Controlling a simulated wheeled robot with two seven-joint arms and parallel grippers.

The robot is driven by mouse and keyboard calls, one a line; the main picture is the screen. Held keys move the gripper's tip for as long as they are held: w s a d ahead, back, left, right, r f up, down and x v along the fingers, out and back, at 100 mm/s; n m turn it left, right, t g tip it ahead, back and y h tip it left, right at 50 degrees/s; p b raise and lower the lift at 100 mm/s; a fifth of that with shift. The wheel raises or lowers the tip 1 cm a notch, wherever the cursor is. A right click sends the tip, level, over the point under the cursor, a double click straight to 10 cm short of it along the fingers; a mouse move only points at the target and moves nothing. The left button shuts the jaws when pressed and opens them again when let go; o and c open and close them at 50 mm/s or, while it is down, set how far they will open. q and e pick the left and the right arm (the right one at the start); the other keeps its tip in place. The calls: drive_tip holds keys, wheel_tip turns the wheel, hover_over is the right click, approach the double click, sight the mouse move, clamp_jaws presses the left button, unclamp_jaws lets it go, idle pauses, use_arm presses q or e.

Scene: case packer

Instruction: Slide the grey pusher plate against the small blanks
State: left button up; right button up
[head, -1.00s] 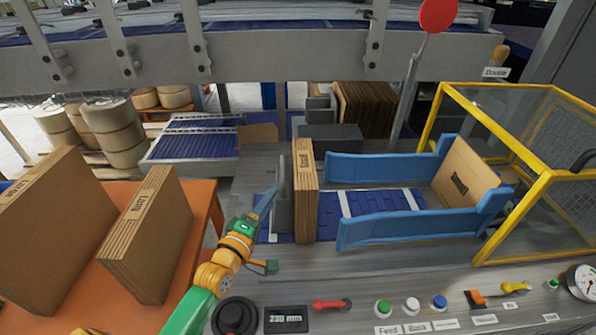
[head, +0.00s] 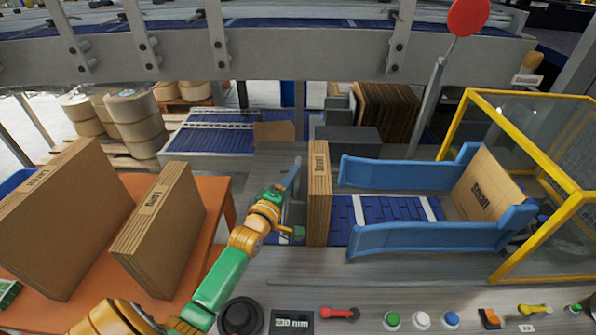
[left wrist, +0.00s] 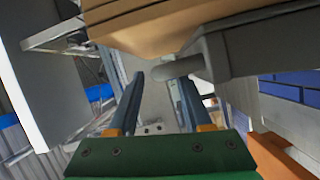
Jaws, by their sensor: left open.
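The grey pusher plate (head: 298,207) stands upright on the machine bed, just left of the small blanks (head: 319,205), an upright brown stack labelled "Small". My left gripper (head: 292,173) is at the plate's left side and partly covers it. In the left wrist view the gripper (left wrist: 158,82) is open. The rounded end of a grey bar (left wrist: 180,68), joined to the grey plate part (left wrist: 262,45), lies near and between the fingertips; I cannot tell if they touch. The brown blanks (left wrist: 150,28) show above it. My right gripper is not in view.
Blue side rails (head: 430,240) flank the blue belt right of the blanks, with an opened small case (head: 487,188) at their end. A yellow-framed guard (head: 490,95) stands right. Large blanks (head: 160,225) stand on the orange table (head: 105,275). Buttons line the front edge.

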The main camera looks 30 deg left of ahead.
use_arm(q)
drive_tip(key=w, duration=0.3)
drive_tip(key=shift+w+a+f, duration=0.25)
drive_tip(key=shift+w+a, duration=0.05)
drive_tip(key=shift+s, duration=0.1)
drive_tip(key=shift+c, duration=0.9)
clamp_jaws()
